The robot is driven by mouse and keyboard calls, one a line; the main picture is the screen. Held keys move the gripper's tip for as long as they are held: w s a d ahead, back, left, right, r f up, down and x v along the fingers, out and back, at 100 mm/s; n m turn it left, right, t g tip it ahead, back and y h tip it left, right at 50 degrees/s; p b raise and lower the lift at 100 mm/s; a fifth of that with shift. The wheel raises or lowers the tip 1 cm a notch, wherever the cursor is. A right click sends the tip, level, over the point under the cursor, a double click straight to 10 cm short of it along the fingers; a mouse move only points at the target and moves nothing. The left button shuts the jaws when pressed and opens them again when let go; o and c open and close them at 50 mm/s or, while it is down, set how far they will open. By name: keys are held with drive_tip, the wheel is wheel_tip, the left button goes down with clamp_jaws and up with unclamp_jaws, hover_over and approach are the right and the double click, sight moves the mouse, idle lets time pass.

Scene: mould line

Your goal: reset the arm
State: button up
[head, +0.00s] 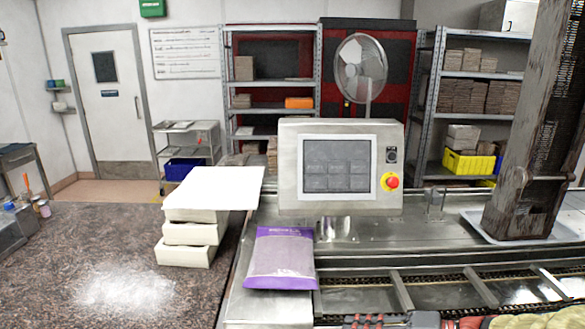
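My gripper is not in the head view, and I cannot tell whether it is open or shut. No arm link shows that I can be sure is mine. At the bottom edge, a dark and red shape (365,321) is cut off by the frame, and I cannot tell what it is.
A control panel (388,150) stands on the steel line (345,232). A purple-edged bag (281,262) lies in front. A white stack (190,254) is left of it on the speckled counter (50,285), dusted with white powder. A tall brown column (530,130) stands at right.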

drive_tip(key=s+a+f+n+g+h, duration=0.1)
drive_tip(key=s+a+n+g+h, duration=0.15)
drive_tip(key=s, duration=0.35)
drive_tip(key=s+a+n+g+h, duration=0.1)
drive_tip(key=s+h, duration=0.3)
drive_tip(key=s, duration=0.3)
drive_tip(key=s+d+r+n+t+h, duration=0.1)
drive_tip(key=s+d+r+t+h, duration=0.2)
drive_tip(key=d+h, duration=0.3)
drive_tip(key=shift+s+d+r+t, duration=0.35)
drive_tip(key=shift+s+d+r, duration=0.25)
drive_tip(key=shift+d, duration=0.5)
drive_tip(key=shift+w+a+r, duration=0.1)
